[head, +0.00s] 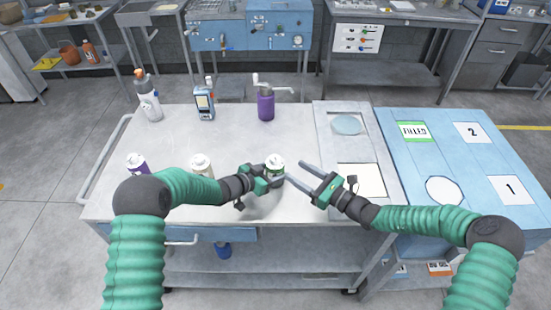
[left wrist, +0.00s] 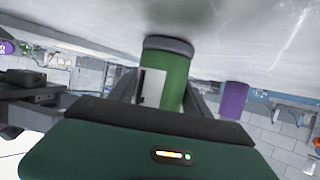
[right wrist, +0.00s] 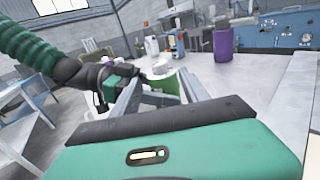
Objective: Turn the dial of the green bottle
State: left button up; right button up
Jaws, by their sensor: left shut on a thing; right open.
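The green bottle (head: 276,166) with a white top stands near the front middle of the table, and it also shows in the left wrist view (left wrist: 174,82) and the right wrist view (right wrist: 167,84). My left gripper (head: 273,178) is shut on it, with fingers on both sides of its body. My right gripper (head: 295,172) is open and empty, just to the right of the bottle, and its fingers (right wrist: 160,90) point toward it. The dial itself is too small to make out; the white top (right wrist: 160,70) shows in the right wrist view.
Two white-topped bottles (head: 138,163) (head: 202,165) stand at the front left. A panel with a round disc (head: 347,124) lies right. The table centre is clear.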

aim_at(280, 161)
jog(key=x, duration=0.9)
jog(key=shift+w+a, duration=0.25)
jog(key=shift+a, duration=0.05)
grip_shut()
